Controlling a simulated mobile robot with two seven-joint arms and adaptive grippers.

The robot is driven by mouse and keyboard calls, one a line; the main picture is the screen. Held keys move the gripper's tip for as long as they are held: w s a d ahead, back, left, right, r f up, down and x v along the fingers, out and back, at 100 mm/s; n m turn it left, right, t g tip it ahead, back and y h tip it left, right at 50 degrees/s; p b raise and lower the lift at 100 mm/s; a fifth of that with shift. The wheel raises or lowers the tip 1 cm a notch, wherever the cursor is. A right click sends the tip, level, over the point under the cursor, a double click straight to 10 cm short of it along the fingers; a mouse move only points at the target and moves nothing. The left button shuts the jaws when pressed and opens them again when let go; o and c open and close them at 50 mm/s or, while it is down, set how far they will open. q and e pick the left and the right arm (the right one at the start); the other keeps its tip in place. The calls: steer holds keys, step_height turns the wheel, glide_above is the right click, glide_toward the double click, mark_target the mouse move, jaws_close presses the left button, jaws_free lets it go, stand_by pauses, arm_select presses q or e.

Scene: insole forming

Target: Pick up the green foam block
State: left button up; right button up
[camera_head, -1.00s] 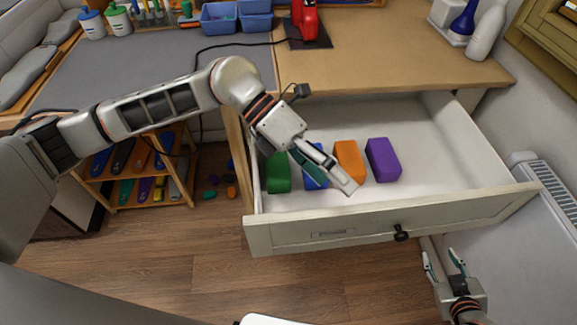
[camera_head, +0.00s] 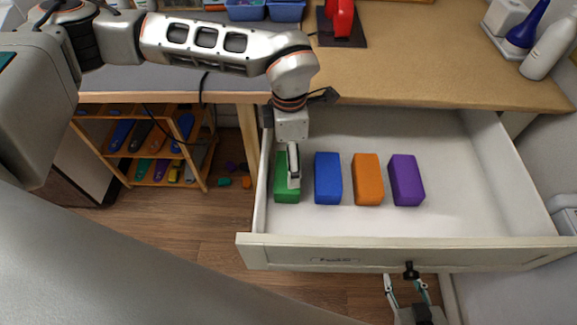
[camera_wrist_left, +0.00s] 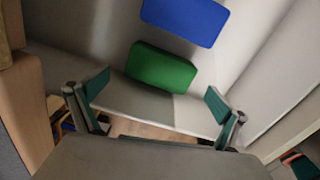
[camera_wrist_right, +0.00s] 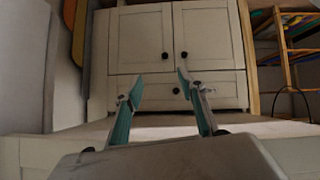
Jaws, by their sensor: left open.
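The green foam block (camera_head: 283,193) lies at the left end of a row in the open drawer (camera_head: 460,222). My left gripper (camera_head: 293,178) points down over it and hides part of it. In the left wrist view the green block (camera_wrist_left: 161,68) shows ahead, between the lines of the two spread fingers and beyond their tips, with nothing held. Whether a finger touches it cannot be told. My right gripper (camera_head: 405,281) is low in front of the drawer; its fingers are apart and empty in the right wrist view (camera_wrist_right: 158,86).
A blue block (camera_head: 328,180), an orange block (camera_head: 367,180) and a purple block (camera_head: 406,181) lie to the right of the green one. The drawer's left wall (camera_head: 262,185) is close to the green block. The drawer's right part is clear.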

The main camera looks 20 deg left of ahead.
mark_target(282, 194)
arm_select(q)
steer(key=f, duration=0.3)
steer(key=shift+s+f, duration=0.15)
steer(key=shift+s, duration=0.05)
step_height(282, 194, down, 4)
steer(key=shift+f+b, duration=0.25)
steer(key=shift+b, duration=0.25)
steer(key=shift+r, duration=0.1)
steer(key=shift+c, duration=0.4)
steer(key=c, duration=0.9)
